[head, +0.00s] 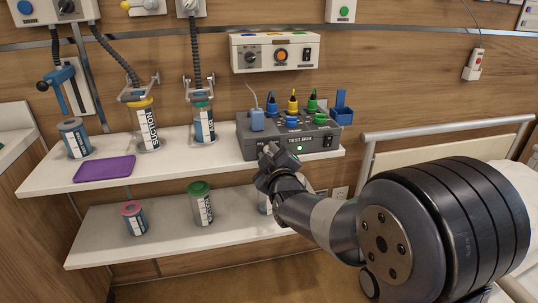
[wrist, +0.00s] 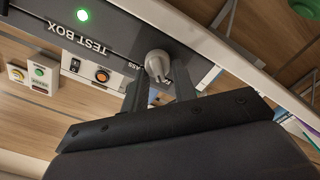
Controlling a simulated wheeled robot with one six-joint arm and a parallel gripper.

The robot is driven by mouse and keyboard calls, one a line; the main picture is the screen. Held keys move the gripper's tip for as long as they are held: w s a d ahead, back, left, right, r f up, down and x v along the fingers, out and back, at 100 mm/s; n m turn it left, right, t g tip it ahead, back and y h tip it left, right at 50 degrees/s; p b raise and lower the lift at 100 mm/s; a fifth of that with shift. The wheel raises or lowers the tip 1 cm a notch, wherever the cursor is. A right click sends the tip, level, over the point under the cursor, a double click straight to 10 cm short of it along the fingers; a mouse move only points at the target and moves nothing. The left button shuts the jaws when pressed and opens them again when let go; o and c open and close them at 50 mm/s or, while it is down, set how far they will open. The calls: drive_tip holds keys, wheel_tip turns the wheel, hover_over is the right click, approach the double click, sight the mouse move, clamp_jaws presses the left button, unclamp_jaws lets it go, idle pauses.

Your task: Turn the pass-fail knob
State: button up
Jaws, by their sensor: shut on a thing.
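The dark grey test box (head: 322,143) stands at the right end of the upper shelf, with colored plugs on its top. Its front panel (wrist: 112,32) fills the top of the wrist view, with a lit green lamp (wrist: 82,15) and the label TEST BOX. The pale grey pass-fail knob (wrist: 157,63) sticks out of this panel, and part of its label is covered. My gripper (wrist: 158,88) is at the panel with its two fingers shut on the knob. In the head view my gripper (head: 270,156) hides the knob at the box's front left.
A blue plug with a cable (head: 257,120) stands on the box's left end. The upper shelf (head: 172,170) also carries a purple pad (head: 104,169) and suction canisters (head: 145,125). Canisters (head: 200,203) stand on the lower shelf (head: 165,240). A bed rail (head: 450,127) is at the right.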

drive_tip(key=o, duration=1)
drive_tip(key=v, duration=1)
drive_tip(key=shift+s+p, duration=0.3)
drive_tip(key=shift+s, duration=0.05)
drive_tip(key=shift+w, duration=0.1)
drive_tip(key=x, duration=1)
drive_tip(key=shift+w, duration=0.3)
drive_tip(key=shift+s, duration=0.15)
